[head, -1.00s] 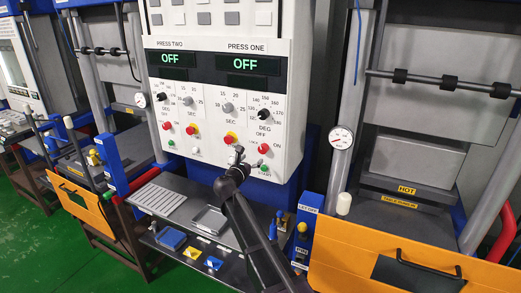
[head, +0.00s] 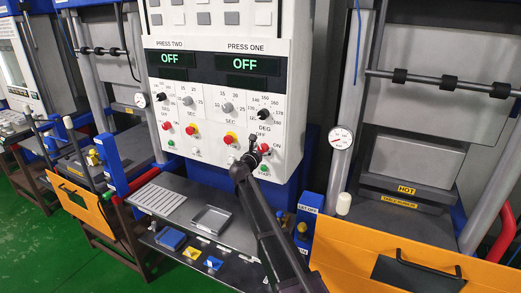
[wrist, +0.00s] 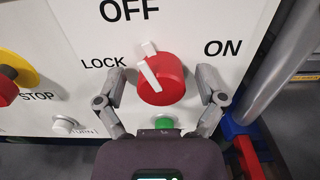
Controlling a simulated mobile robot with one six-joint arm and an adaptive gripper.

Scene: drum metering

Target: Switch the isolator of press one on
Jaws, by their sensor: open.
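The press one isolator is a red round knob (wrist: 168,86) with a white bar on its face, on the white control panel (wrist: 65,30). In the wrist view the bar's upper end tilts up and left; OFF is printed above, LOCK at the left and ON at the right. My gripper (wrist: 162,74) is open, one finger on each side of the knob; I cannot tell whether they touch it. In the head view my gripper (head: 256,152) is at the panel's lower right and partly hides the knob (head: 265,148). The press one display (head: 242,65) reads OFF.
A green button (wrist: 164,123) sits just below the knob. A red stop button on yellow (wrist: 10,75) is at the left. A grey post (wrist: 275,65) stands right of the panel. A shelf with a metal tray (head: 210,220) is below.

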